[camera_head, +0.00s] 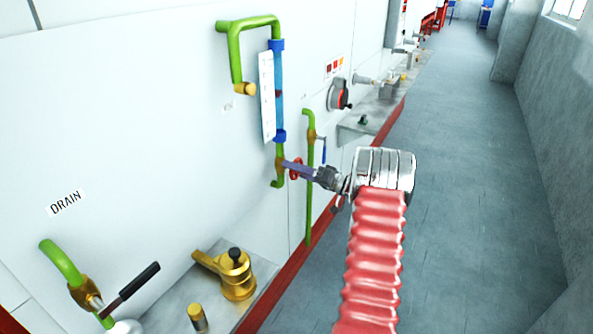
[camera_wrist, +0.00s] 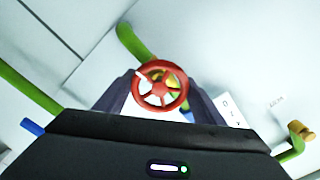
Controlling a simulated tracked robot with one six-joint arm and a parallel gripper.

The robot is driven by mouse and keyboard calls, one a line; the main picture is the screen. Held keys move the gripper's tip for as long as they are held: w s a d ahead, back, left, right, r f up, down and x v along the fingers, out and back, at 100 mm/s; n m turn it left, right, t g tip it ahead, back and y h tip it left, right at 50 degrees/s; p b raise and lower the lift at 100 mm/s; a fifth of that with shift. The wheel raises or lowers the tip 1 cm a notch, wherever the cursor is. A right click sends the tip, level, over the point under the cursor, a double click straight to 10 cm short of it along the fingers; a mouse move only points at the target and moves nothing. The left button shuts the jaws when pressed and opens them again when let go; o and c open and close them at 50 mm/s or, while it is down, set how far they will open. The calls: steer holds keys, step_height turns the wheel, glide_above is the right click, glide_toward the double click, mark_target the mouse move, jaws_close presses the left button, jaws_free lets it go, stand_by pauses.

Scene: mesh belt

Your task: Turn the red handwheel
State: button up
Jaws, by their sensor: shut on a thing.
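The red handwheel (camera_wrist: 144,76) is a spoked ring seen face-on in the middle of the wrist view. In the head view the handwheel (camera_head: 297,171) is a small red shape, partly covered by my gripper. My gripper (camera_head: 287,164) reaches it from the right, at the lower end of the green and blue piping. In the wrist view the dark fingers of my gripper (camera_wrist: 161,84) lie on the left and right sides of the rim, shut on the wheel. The valve stem behind the wheel is mostly hidden.
A blue sight tube (camera_head: 279,90) with a white scale plate (camera_head: 266,97) rises above the wheel. A green pipe (camera_head: 310,190) with a blue lever stands close to its right. A brass fitting (camera_head: 236,275) sits on the ledge below. The grey floor (camera_head: 465,200) at right is clear.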

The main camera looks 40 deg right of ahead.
steer(key=shift+f+n, duration=0.4)
steer(key=shift+n, duration=0.7)
steer(key=o, duration=0.8)
steer(key=shift+o, duration=1.4)
steer(key=shift+r, duration=0.2)
steer(key=v, duration=1.3)
steer(key=shift+s, duration=0.4)
